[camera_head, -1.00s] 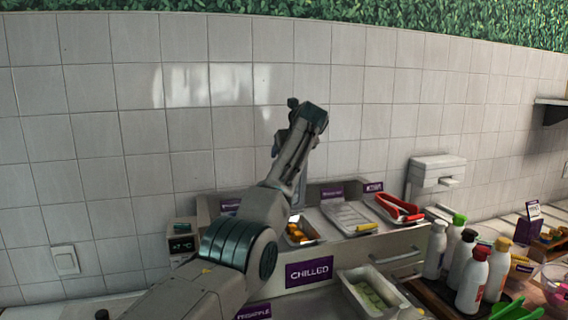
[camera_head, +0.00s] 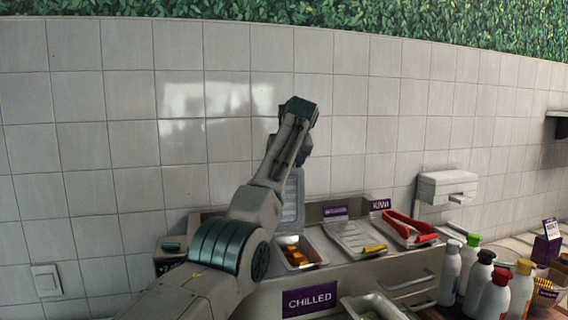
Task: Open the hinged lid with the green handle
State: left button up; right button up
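A clear lid (camera_head: 291,202) stands raised, close to upright, behind my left arm. Its handle is hidden, so I cannot see a green one. The bin under it (camera_head: 298,253) is uncovered and shows orange pieces. My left gripper (camera_head: 304,158) is at the raised lid's upper edge, mostly hidden behind my own wrist; whether its fingers grip anything is not visible. A second clear lid (camera_head: 352,236) with a yellow handle (camera_head: 374,248) lies shut to the right. My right gripper is not in view.
Red tongs (camera_head: 410,224) lie at the right end of the chilled counter (camera_head: 345,281). Several bottles (camera_head: 470,262) stand at the lower right. A white dispenser (camera_head: 447,186) is on the tiled wall (camera_head: 380,120) close behind the counter.

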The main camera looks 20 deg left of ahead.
pick_arm(q)
jog(key=shift+o, duration=1)
jog(key=shift+r, duration=0.1)
jog(key=shift+s+d+r, duration=0.1)
jog(key=shift+s+r, duration=0.05)
jog(key=b+v, duration=0.4)
jog(key=v, duration=0.6)
jog(key=shift+s, duration=0.15)
